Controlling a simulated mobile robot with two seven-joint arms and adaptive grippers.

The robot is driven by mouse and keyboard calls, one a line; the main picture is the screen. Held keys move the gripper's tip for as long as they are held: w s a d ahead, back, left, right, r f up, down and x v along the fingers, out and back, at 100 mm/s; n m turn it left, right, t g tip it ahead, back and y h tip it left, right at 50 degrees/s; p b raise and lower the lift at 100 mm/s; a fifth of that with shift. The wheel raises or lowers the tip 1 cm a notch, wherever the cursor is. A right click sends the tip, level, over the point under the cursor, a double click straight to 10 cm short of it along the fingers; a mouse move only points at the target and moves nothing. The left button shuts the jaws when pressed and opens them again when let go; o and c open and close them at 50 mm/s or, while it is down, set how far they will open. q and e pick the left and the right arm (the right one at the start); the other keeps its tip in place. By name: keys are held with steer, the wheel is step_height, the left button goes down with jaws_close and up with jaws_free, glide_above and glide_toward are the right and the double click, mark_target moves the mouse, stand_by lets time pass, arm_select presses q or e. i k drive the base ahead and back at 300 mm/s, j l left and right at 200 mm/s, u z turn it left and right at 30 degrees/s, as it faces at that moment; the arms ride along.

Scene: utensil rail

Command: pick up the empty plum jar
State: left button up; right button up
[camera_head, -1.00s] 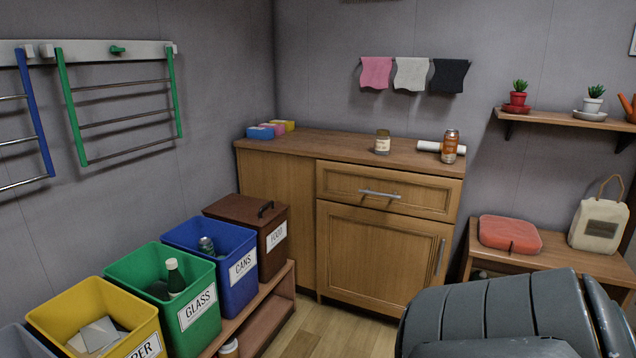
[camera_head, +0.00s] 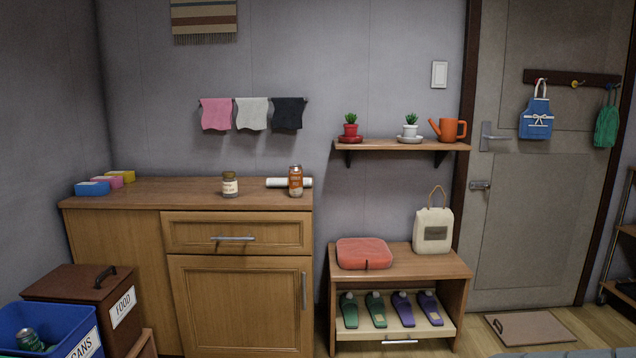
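A small glass jar (camera_head: 230,184) with a pale label and a lid stands upright on top of the wooden cabinet (camera_head: 150,187), near its front edge. The label is too small to read, so I cannot tell if it is the plum jar, and I cannot tell whether it is empty. Neither of my grippers is in view. Only a sliver of a grey part shows at the bottom right edge.
Coloured sponges (camera_head: 92,188) lie at the cabinet's left. A food bin (camera_head: 80,285) and a blue cans bin (camera_head: 60,318) stand at lower left. A low shoe bench (camera_head: 400,262) is on the right.

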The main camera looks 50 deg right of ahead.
mark_target(229, 182)
steer(key=z, duration=1.15)
steer(key=u, duration=1.3)
steer(key=z, duration=1.3)
steer(key=u, duration=0.4)
steer(key=i+l+u, duration=0.15)
steer(key=l+u, duration=1.1)
steer(key=l, duration=0.85)
steer(key=k, duration=0.1)
